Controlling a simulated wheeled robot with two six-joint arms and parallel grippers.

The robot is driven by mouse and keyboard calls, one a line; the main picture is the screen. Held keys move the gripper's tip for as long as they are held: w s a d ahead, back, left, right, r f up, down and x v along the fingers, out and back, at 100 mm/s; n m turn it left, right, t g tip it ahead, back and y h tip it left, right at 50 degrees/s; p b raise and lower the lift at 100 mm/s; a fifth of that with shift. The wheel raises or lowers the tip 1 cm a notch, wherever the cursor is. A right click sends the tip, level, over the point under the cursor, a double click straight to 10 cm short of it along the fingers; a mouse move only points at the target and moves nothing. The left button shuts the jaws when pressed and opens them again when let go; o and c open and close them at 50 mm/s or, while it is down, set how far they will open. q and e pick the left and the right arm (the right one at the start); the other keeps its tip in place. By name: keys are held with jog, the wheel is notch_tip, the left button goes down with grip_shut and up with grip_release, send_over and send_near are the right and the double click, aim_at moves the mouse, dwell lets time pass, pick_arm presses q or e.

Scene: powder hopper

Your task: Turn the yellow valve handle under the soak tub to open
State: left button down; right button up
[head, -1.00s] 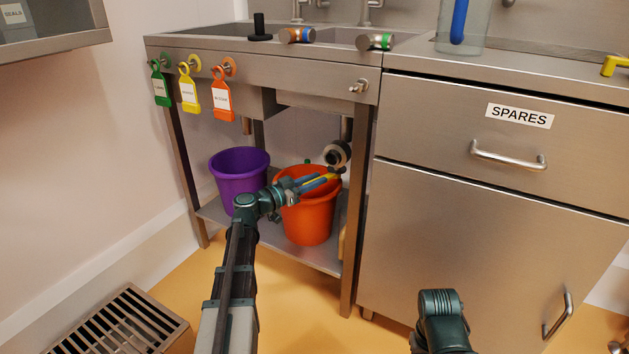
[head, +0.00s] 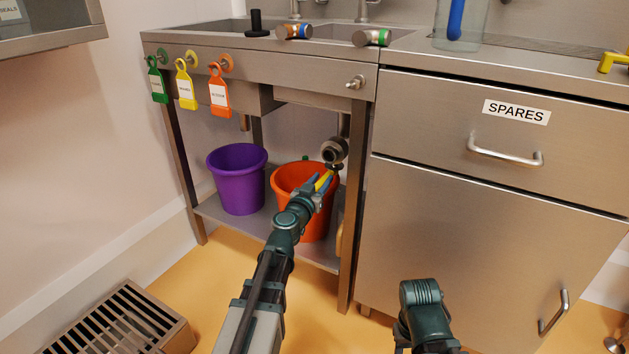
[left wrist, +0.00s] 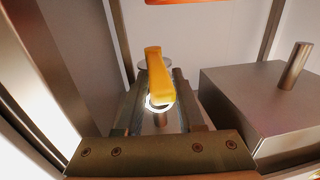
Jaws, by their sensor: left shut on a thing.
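The yellow valve handle (head: 323,181) sits below a dark round valve fitting (head: 334,151) on the drain pipe under the soak tub. It points toward me and slightly left. My left gripper (head: 321,185) is shut on the handle, in front of the valve. In the left wrist view the handle (left wrist: 158,75) lies between the two fingers (left wrist: 161,100), with a pale ring behind it. The fingers cover part of the handle in the head view. My right arm shows at the bottom, but its gripper is out of frame.
An orange bucket (head: 290,178) stands just behind and below my left gripper, with a purple bucket (head: 238,185) to its left. Both are on the low shelf (head: 215,212). The bench leg (head: 357,220) and SPARES cabinet (head: 450,230) close off the right side.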

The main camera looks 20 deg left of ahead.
pick_arm(q)
jog(key=shift+w+d, duration=0.15)
jog(key=shift+d, duration=0.1)
pick_arm(e)
jog(key=shift+a, duration=0.15)
pick_arm(q)
jog(key=shift+d, duration=0.15)
jog(key=shift+d, duration=0.1)
jog(key=c, duration=0.9)
grip_release()
jog(key=shift+s+d, duration=0.1)
jog(key=shift+s, duration=0.1)
jog(key=shift+o, duration=1.1)
jog(key=shift+d, duration=0.35)
pick_arm(e)
jog(key=shift+s+d, duration=0.3)
jog(key=shift+d, duration=0.25)
pick_arm(q)
jog(key=shift+s+a, duration=0.1)
jog(key=shift+s, duration=0.05)
jog(key=shift+a, duration=0.3)
pick_arm(e)
jog(key=shift+w+a, duration=0.15)
jog(key=shift+a, duration=0.05)
